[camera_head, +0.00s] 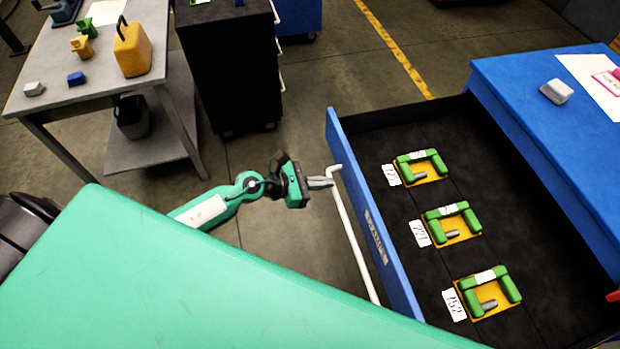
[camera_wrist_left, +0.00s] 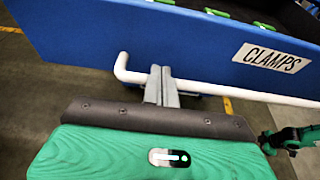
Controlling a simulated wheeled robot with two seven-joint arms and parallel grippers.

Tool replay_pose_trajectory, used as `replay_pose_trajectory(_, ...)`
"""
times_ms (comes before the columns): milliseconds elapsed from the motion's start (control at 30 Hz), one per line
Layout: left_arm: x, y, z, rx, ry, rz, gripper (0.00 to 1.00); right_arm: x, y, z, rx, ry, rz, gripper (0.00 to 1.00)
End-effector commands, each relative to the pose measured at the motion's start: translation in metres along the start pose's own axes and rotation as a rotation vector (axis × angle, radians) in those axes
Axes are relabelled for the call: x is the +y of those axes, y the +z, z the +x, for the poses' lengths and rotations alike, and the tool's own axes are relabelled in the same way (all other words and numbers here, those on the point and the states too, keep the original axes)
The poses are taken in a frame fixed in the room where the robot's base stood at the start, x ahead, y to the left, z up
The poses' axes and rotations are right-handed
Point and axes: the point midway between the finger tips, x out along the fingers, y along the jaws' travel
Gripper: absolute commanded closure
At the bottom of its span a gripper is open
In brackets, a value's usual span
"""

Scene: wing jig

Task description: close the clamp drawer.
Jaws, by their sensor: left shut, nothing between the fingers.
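The clamp drawer is pulled out from the blue cabinet (camera_head: 545,85). Its blue front (camera_head: 375,220) faces left and bears a white pull handle (camera_head: 352,232). In the left wrist view the front (camera_wrist_left: 90,38) carries a CLAMPS label (camera_wrist_left: 272,57), and the handle (camera_wrist_left: 215,88) runs across. My left gripper (camera_head: 326,182) is shut and empty, its fingertips at the handle's far end. In the left wrist view the fingers (camera_wrist_left: 161,82) overlap the bar near its bent end; I cannot tell whether they touch it. A green and black arm part shows at that view's right edge, without clear fingers.
Several green-and-orange clamps, among them one in the middle (camera_head: 453,222), lie in the drawer beside number tags. A grey table (camera_head: 75,85) and a black cabinet (camera_head: 232,75) stand at the back left. Open floor lies left of the drawer front.

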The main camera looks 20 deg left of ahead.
Motion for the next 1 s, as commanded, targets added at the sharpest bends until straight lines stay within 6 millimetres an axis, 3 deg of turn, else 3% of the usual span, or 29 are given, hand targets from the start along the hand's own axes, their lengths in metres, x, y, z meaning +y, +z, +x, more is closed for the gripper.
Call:
replay_pose_trajectory(100,0.0,0.003,0.018,-0.002,0.0,-0.003,1.0,0.001,0.0,-0.008,0.0,0.001,0.0,0.52)
replay_pose_trajectory(333,0.001,0.001,0.038,-0.001,0.002,-0.002,1.0,0.001,-0.001,-0.013,-0.001,0.001,0.0,0.52)
replay_pose_trajectory(1000,0.0,0.003,0.051,0.0,0.0,-0.002,1.0,-0.002,-0.001,-0.015,0.0,-0.002,0.002,0.52)
